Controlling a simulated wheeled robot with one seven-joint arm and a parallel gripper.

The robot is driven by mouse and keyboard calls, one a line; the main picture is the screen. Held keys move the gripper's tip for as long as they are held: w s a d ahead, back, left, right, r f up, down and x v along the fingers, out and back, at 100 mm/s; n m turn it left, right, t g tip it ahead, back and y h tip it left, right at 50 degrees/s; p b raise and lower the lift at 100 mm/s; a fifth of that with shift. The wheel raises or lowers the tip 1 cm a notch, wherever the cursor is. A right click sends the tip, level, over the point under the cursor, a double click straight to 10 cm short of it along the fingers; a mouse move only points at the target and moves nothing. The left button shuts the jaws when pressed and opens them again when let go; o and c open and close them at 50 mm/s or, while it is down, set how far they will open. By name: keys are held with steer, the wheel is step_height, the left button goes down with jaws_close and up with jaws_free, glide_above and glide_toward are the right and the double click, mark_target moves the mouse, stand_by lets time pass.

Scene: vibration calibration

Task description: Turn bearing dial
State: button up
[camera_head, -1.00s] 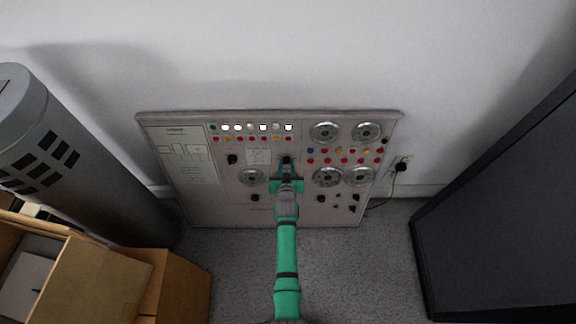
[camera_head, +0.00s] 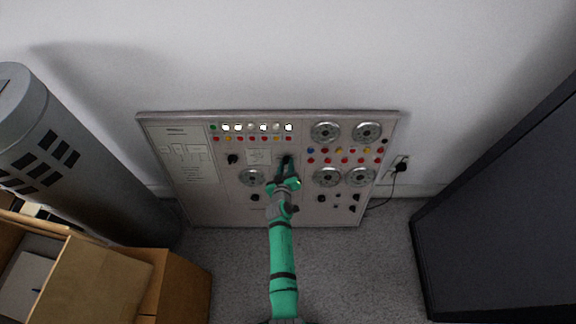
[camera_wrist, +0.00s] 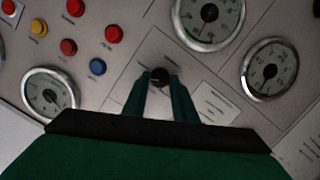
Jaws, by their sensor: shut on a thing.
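A grey control panel (camera_head: 190,205) leans upright against the wall. A small black dial knob (camera_wrist: 160,75) sits on the panel face in the wrist view. My gripper (camera_wrist: 159,86) is shut on this knob, with one green finger on each side of it. In the head view my gripper (camera_head: 287,166) reaches the middle of the panel, below the lit lamps, and hides most of that knob. Any mark or scale around the knob is too small to read. Another black knob (camera_head: 232,159) is to the left.
Round gauges (camera_head: 326,132) and red, yellow and blue buttons (camera_head: 344,150) fill the panel's right side. A grey cylinder (camera_head: 110,180) and cardboard boxes (camera_head: 100,285) stand at left. A dark cabinet (camera_head: 500,220) stands at right. Carpet in front is clear.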

steer(key=shift+s+a+n+h, duration=0.1)
steer(key=shift+n+h, duration=0.3)
steer(key=shift+n, duration=1)
steer(key=shift+f, duration=0.1)
steer(key=o, duration=1)
steer(key=shift+d, duration=0.3)
steer(key=shift+o, duration=0.2)
steer(key=shift+a, duration=0.4)
steer(key=shift+s, duration=0.3)
steer(key=v, duration=1)
